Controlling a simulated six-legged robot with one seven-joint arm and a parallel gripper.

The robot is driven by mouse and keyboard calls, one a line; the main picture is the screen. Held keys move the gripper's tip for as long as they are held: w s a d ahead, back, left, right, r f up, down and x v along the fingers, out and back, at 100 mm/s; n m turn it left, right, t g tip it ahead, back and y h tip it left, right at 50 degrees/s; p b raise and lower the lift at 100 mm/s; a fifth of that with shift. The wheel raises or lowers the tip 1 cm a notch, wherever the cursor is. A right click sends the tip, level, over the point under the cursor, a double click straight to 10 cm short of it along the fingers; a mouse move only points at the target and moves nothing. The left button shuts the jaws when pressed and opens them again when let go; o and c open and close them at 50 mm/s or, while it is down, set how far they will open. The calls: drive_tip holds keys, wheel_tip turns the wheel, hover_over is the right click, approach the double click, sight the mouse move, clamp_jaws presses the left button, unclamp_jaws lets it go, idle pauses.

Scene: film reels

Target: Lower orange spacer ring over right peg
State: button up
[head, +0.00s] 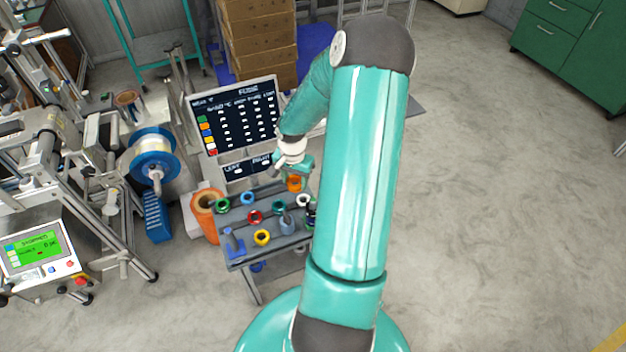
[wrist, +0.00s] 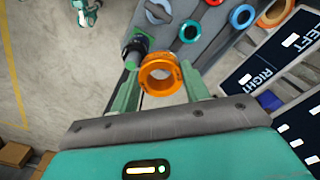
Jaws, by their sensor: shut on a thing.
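My gripper (head: 293,178) is above the back right of the grey table, near the sign. In the wrist view its two fingers (wrist: 158,92) are shut on the orange spacer ring (wrist: 162,76), with the ring's hole showing empty. The ring also shows in the head view (head: 295,185), below the fingers. A grey-blue peg (head: 287,222) stands on the right part of the table, in front of the ring and apart from it. Another peg with a blue base (head: 233,243) stands at the front left. I cannot tell the ring's height above the table.
Several coloured rings, including yellow (head: 262,238), red (head: 255,217) and blue (head: 247,197), lie on the table. An orange spool (head: 207,206) stands at its left. A screen (head: 235,115) and a LEFT/RIGHT sign (head: 247,163) stand behind. Floor at right is clear.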

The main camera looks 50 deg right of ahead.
drive_tip(key=shift+m, duration=0.9)
drive_tip(key=s, duration=0.1)
drive_tip(key=s+d, duration=0.1)
drive_tip(key=s, duration=0.1)
drive_tip(key=s+r, duration=0.1)
drive_tip(key=shift+s+d, duration=0.2)
drive_tip(key=shift+d, duration=0.2)
drive_tip(key=shift+s+d+f, duration=0.1)
drive_tip(key=shift+s, duration=0.4)
hover_over(312, 200)
drive_tip(key=shift+s+d+f, duration=0.1)
drive_tip(key=shift+f, duration=2.15)
drive_tip(key=shift+f, duration=0.25)
drive_tip(key=shift+f, duration=0.35)
drive_tip(key=shift+f, duration=0.95)
drive_tip(key=shift+f, duration=0.35)
drive_tip(key=shift+f, duration=0.5)
